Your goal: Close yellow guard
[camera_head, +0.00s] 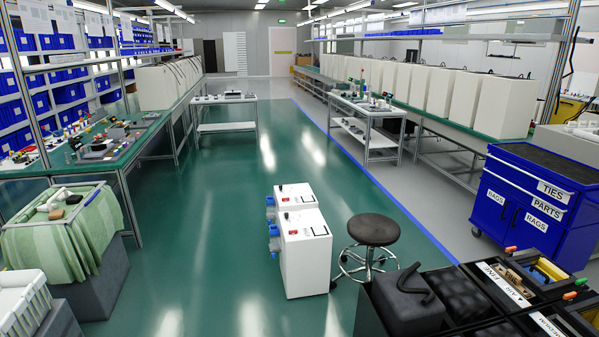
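No thing shows clearly as a yellow guard. A small yellow object (570,109) stands at the far right edge, partly hidden behind the end of the bench and a post; I cannot tell whether it is the guard or whether it is open. Another yellow item (553,270) lies in a black organiser at the lower right. Neither of my grippers shows in the head view.
A white cabinet unit (305,257) and a dark round stool (373,231) stand mid-floor. A blue tool cart (520,206) is at right, the black organiser (492,300) in front.

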